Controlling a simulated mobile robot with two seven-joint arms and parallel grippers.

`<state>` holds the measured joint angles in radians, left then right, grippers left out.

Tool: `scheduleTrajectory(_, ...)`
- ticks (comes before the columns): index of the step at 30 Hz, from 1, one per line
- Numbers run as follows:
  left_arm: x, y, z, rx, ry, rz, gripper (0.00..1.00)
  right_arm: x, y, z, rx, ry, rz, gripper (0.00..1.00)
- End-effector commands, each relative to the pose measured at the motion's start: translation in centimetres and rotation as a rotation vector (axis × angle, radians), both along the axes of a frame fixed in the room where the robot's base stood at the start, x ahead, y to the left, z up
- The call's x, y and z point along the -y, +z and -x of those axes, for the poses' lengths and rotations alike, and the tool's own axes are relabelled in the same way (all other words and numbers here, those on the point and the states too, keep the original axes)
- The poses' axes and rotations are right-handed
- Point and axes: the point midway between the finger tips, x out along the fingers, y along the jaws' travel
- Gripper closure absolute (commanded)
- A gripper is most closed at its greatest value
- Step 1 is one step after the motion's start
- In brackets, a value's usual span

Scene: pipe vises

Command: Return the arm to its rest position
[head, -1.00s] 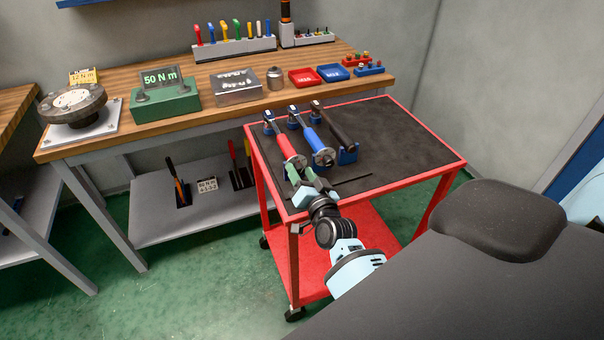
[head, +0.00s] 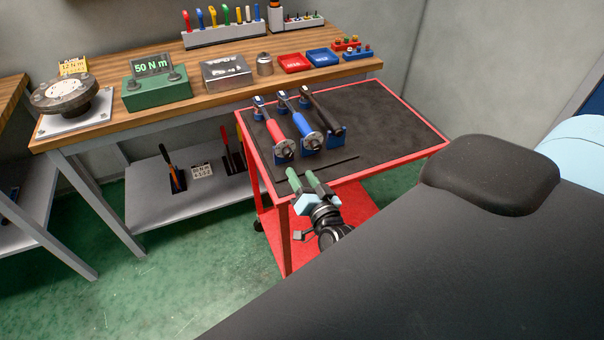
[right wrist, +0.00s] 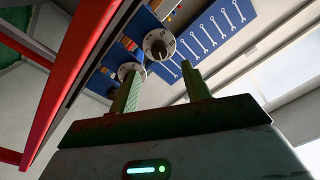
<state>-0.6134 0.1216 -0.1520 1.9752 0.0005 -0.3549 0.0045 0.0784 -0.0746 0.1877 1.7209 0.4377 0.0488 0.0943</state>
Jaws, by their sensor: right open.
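My right gripper (head: 301,177) is at the front edge of the red cart, with its two green fingers apart and nothing between them. In the right wrist view its fingers (right wrist: 163,80) also stand apart and empty. On the cart's dark top lie a red-handled wrench (head: 273,128), a blue-handled wrench (head: 300,122) and a black-handled wrench (head: 324,112), side by side in blue holders. The gripper is apart from their near ends. Two round wrench ends (right wrist: 158,44) show beyond the fingers in the right wrist view. My left gripper is not in view.
The red cart (head: 402,164) stands before a wooden bench (head: 218,98) holding a green 50 N m display (head: 157,92), a metal box (head: 226,74) and red and blue trays. The cart top's right side is clear. A black padded shape (head: 490,175) fills the lower right.

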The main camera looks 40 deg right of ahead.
Motion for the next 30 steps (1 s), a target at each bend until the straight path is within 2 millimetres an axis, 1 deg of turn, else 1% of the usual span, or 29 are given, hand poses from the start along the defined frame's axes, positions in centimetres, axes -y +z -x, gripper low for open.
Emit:
scheduleTrajectory(12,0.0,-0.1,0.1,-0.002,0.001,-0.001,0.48,-0.1,-0.2,0.1,-0.006,0.003,0.004,0.52)
scheduleTrajectory(14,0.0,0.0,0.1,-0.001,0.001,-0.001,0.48,-0.4,-0.7,0.6,-0.025,0.015,0.017,0.52)
scheduleTrajectory(16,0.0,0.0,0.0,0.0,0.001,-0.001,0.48,-1.2,-2.1,1.8,-0.076,0.047,0.052,0.52)
scheduleTrajectory(17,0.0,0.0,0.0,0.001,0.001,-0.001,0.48,-1.7,-2.9,2.6,-0.105,0.064,0.072,0.52)
scheduleTrajectory(20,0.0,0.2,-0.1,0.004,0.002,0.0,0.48,-3.9,-6.2,6.4,-0.235,0.152,0.16,0.52)
scheduleTrajectory(21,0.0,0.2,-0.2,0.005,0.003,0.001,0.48,-4.9,-7.8,8.3,-0.295,0.194,0.199,0.52)
scheduleTrajectory(23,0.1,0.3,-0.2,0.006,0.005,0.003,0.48,-6.4,-9.8,11.4,-0.384,0.258,0.257,0.52)
scheduleTrajectory(24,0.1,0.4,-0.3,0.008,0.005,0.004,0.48,-7.3,-11.0,13.5,-0.44,0.3,0.293,0.52)
scheduleTrajectory(26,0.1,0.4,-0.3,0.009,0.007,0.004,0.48,-8.6,-12.7,16.7,-0.521,0.362,0.342,0.52)
scheduleTrajectory(27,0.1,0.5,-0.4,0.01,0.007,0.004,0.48,-9.4,-13.6,18.8,-0.57,0.402,0.372,0.52)
scheduleTrajectory(29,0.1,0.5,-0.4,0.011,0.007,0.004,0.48,-10.5,-14.8,21.7,-0.637,0.457,0.413,0.52)
scheduleTrajectory(30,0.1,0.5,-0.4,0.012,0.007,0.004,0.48,-11.1,-15.4,23.5,-0.675,0.489,0.435,0.52)
